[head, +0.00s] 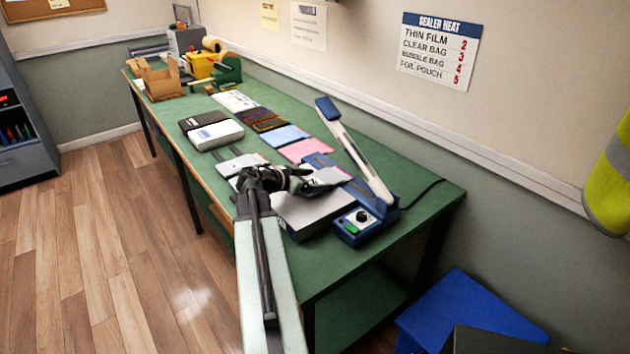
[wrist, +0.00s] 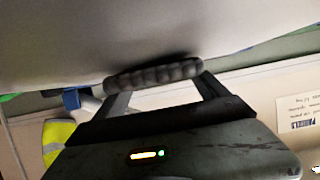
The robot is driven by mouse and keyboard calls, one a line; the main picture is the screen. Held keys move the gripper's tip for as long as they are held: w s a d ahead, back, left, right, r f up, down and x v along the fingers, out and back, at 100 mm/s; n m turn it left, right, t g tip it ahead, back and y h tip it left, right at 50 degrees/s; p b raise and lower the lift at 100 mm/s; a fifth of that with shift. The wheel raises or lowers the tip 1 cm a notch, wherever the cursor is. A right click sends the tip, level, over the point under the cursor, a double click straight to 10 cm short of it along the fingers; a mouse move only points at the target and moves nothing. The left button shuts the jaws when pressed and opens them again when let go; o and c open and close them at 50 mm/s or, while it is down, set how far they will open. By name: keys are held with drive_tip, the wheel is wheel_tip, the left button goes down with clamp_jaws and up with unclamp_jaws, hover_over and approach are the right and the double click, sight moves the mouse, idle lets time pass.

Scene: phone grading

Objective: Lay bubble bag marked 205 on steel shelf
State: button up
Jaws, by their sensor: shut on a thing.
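My gripper (head: 300,184) is over the near part of the green bench, beside the blue and white heat sealer (head: 362,222). It is shut on a pale flat bag (head: 326,177), which looks like the bubble bag; the number 205 cannot be read. In the wrist view my gripper (wrist: 152,77) meets a broad pale surface (wrist: 90,40), probably the bag, that fills the top. A flat grey slab (head: 302,214) in front of the sealer looks like the steel shelf. It lies below the gripper and is partly hidden by my arm. Contact between bag and slab cannot be told.
The sealer's long arm (head: 355,150) stands raised. Pink (head: 305,150) and blue (head: 286,136) sheets, dark and white boxes (head: 216,134) and a cardboard holder (head: 162,80) lie farther along the green bench (head: 255,120). A blue bin (head: 470,315) stands on the floor at right.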

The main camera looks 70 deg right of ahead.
drive_tip(key=shift+w, duration=0.1)
idle(0.4)
drive_tip(key=o, duration=1.5)
drive_tip(key=shift+c, duration=0.2)
drive_tip(key=shift+a, duration=0.1)
drive_tip(key=p+v, duration=0.3)
drive_tip(key=v, duration=0.4)
drive_tip(key=shift+w+a+r, duration=0.15)
drive_tip(key=shift+a, duration=0.15)
